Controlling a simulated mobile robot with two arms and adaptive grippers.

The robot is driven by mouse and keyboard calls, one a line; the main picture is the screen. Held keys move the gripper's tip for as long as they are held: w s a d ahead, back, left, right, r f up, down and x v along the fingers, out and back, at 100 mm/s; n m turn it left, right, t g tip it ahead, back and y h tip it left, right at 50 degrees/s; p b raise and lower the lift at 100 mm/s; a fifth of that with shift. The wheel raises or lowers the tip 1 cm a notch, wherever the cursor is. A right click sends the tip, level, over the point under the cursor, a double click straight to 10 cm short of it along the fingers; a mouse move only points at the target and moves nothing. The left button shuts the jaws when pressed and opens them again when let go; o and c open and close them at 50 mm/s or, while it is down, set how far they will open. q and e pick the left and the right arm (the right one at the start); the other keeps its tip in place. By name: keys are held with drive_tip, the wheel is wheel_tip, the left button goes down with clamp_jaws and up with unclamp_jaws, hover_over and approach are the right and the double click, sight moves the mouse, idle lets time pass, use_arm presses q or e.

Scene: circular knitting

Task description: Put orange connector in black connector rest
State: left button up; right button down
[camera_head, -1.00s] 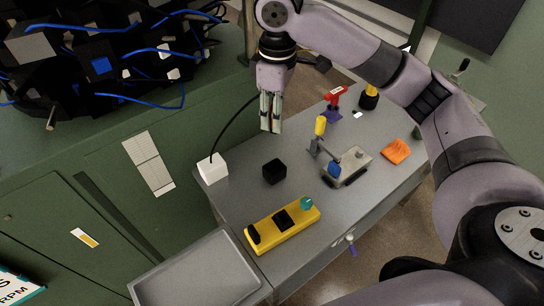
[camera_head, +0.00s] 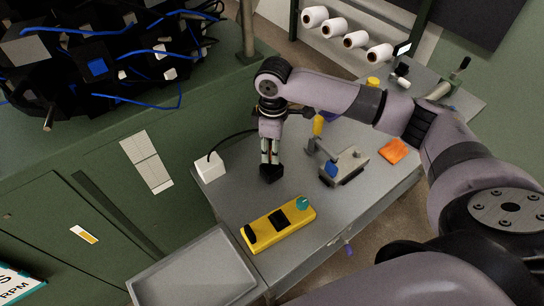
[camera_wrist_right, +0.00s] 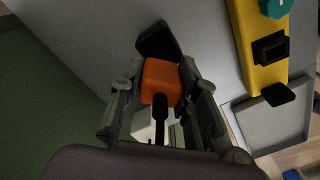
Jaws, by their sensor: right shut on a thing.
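My right gripper (camera_head: 270,157) points down over the black connector rest (camera_head: 271,173) on the grey table. In the right wrist view the gripper (camera_wrist_right: 160,100) is shut on the orange connector (camera_wrist_right: 161,79), with a black cable coming from its near end. The black rest (camera_wrist_right: 158,38) shows just past the connector's far end. Whether the connector touches the rest or sits in it, I cannot tell. In the head view the fingers hide most of the connector. My left gripper is not in view.
A white box (camera_head: 209,167) with the black cable stands left of the rest. A yellow control box (camera_head: 265,233) lies in front. A grey metal device (camera_head: 345,166) and an orange cloth (camera_head: 392,151) lie to the right. A grey tray (camera_head: 190,273) is at front left.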

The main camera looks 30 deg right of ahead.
drive_tip(key=shift+f, duration=2.25)
drive_tip(key=shift+f+p, duration=0.15)
drive_tip(key=shift+p, duration=0.15)
drive_tip(key=c, duration=1.2)
unclamp_jaws()
wheel_tip(320, 180, up, 11)
drive_tip(key=shift+f+b, duration=0.1)
drive_tip(key=shift+b, duration=1)
drive_tip(key=shift+r, duration=0.8)
drive_tip(key=shift+f, duration=0.1)
